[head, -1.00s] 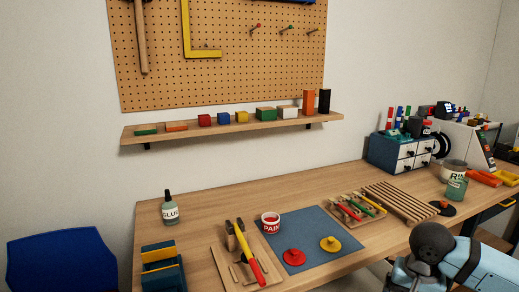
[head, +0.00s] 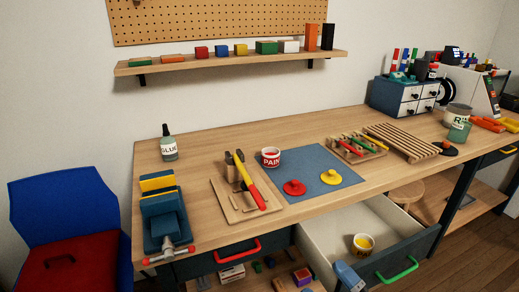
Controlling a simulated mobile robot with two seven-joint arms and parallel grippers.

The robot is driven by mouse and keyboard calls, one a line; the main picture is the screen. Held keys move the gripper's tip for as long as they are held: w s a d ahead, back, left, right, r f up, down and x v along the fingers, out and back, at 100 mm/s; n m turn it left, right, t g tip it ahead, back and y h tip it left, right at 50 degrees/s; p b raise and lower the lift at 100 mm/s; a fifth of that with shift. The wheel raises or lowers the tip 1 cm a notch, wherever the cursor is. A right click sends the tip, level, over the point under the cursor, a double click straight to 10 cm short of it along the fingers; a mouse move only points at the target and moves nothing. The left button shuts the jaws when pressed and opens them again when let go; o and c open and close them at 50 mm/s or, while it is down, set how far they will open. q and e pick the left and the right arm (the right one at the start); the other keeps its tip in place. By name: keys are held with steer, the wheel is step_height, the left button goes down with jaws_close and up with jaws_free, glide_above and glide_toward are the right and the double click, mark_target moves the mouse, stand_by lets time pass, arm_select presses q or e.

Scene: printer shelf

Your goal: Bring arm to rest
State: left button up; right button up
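Neither of my grippers shows in the head view. A small blue shape (head: 346,274) stands at the bottom edge, in front of the open drawer; it may be part of my arm, but I cannot tell. The workbench (head: 235,150) fills the middle of the view. Its drawer (head: 322,247) with the green handle (head: 398,270) is pulled out. A small can with yellow contents (head: 362,244) stands inside it.
A blue mat (head: 325,165) holds a red lid (head: 294,187) and a yellow lid (head: 330,177). A paint can (head: 270,157), glue bottle (head: 168,145), tool rack (head: 240,185) and vise (head: 163,215) stand nearby. A blue chair (head: 65,205) is at left. The bench's back middle is clear.

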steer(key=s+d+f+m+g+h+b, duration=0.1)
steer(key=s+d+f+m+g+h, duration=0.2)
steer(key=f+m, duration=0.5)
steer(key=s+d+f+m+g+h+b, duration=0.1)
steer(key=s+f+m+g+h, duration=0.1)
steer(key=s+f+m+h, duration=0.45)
arm_select(q)
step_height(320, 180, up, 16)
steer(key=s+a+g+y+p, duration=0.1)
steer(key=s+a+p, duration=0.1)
steer(key=p, duration=2.9)
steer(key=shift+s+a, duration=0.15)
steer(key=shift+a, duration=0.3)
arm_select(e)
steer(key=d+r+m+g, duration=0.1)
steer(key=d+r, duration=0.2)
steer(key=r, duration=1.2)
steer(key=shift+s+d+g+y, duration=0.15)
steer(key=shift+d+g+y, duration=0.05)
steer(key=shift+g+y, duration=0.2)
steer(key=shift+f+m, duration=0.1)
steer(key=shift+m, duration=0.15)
